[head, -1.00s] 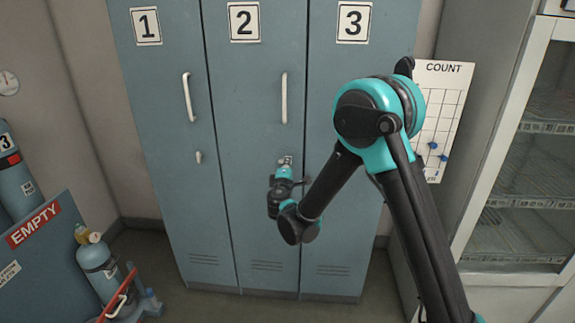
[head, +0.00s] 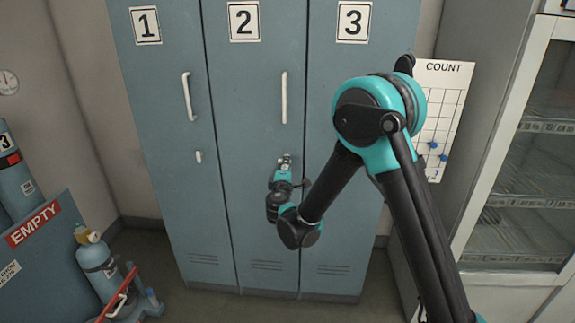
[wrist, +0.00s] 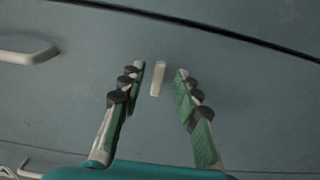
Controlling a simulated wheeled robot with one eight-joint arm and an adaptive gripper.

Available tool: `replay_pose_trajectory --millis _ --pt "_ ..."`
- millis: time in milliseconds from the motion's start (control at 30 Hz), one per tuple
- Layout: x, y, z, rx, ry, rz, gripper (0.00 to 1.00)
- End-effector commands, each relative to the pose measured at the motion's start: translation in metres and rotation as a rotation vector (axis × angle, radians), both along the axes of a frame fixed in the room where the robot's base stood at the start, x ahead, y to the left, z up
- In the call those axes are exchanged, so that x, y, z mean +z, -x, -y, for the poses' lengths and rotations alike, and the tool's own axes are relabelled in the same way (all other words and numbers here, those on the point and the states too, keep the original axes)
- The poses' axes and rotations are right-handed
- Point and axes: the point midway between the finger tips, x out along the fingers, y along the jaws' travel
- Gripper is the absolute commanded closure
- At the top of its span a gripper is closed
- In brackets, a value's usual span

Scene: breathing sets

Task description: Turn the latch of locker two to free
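Locker two (head: 245,110) is the middle blue-grey door, shut, with a white upright handle (head: 284,98). Its small pale latch (wrist: 158,78) shows in the wrist view between my fingertips. The latch lies crosswise to the locker's handle, which is at the left of the wrist view (wrist: 28,54). My gripper (wrist: 160,70) is open, one finger on each side of the latch, with a visible gap to both. In the head view my gripper (head: 284,162) is just below locker two's handle, in front of the door, and mostly hides the latch.
Locker one (head: 165,110), at left, has its own handle and an upright latch (head: 199,157). Locker three (head: 345,80) is partly behind my arm. A blue cylinder (head: 98,262) and an EMPTY-marked bin (head: 45,255) stand at lower left. A glass-fronted cabinet (head: 490,190) stands at right.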

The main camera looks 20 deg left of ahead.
Motion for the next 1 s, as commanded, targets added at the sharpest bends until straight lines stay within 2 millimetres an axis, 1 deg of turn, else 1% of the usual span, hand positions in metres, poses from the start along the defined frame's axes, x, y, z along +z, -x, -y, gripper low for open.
replay_pose_trajectory --millis 100,300,500,700,1000 --pt "0.000 0.024 0.005 0.003 0.000 0.000 0.67" --pt "0.000 0.064 0.015 0.002 0.000 0.000 0.67" --pt "0.000 0.090 0.022 0.001 0.000 0.000 0.67" --pt "0.000 0.099 0.025 -0.001 0.000 0.000 0.67" --pt "0.000 0.099 0.025 -0.002 0.000 0.000 0.67"
